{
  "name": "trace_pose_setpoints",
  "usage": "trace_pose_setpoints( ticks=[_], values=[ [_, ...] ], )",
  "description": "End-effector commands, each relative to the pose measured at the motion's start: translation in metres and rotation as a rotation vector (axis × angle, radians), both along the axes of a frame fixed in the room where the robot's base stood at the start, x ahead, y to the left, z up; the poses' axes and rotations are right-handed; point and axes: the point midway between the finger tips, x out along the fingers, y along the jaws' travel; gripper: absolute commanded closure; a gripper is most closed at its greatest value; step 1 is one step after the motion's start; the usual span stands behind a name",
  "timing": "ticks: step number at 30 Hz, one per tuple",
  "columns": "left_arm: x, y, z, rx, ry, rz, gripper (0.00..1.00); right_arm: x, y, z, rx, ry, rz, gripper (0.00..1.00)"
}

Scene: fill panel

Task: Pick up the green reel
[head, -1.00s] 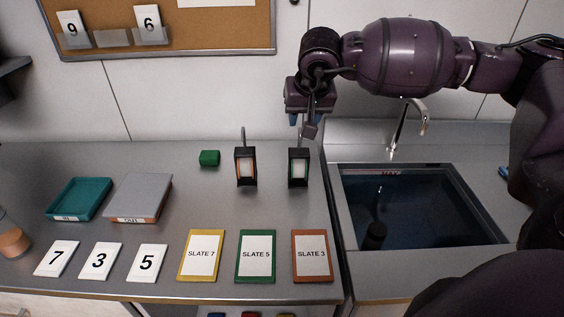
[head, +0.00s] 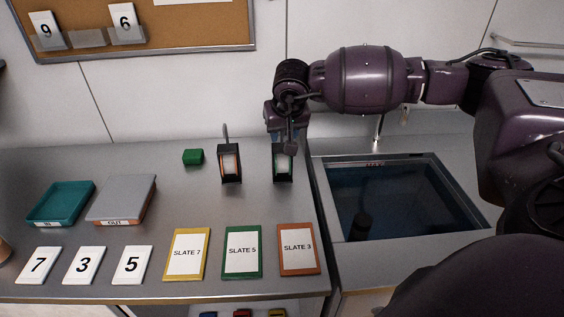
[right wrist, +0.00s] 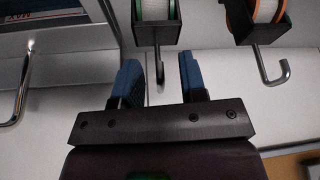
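The green reel (head: 283,165) stands upright in a black frame on the steel counter, left of the sink. Its top is hidden behind my right gripper (head: 286,132) in the head view. In the right wrist view the green reel (right wrist: 155,10) is cut by the top edge, with its metal hook reaching down. My right gripper (right wrist: 160,80) is open, its blue fingers apart, one on each side of the hook in that view. I cannot tell whether either finger touches it. My left gripper is not in view.
An orange reel (head: 230,163) stands close on the left, with a green block (head: 193,157) beyond it. A teal tray (head: 90,190), a grey-topped OUT tray (head: 150,188), number cards and slates (head: 242,275) lie on the counter. The sink (head: 330,205) is at right.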

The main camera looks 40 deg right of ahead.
Motion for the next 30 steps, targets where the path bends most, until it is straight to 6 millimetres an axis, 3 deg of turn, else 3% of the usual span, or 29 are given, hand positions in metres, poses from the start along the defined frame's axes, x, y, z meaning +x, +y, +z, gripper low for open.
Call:
trace_pose_setpoints(
  ticks=[4,13,21,30],
  values=[
    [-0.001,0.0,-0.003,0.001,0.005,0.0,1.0,0.005,-0.002,-0.016,0.0,0.001,-0.001,0.61],
    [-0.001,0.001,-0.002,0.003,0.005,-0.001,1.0,0.006,-0.003,-0.018,0.0,0.0,0.0,0.61],
    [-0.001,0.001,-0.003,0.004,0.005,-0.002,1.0,0.006,-0.003,-0.018,-0.001,0.0,0.0,1.0],
    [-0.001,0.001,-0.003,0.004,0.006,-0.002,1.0,0.007,-0.003,-0.017,0.0,-0.001,-0.001,1.0]
  ],
)
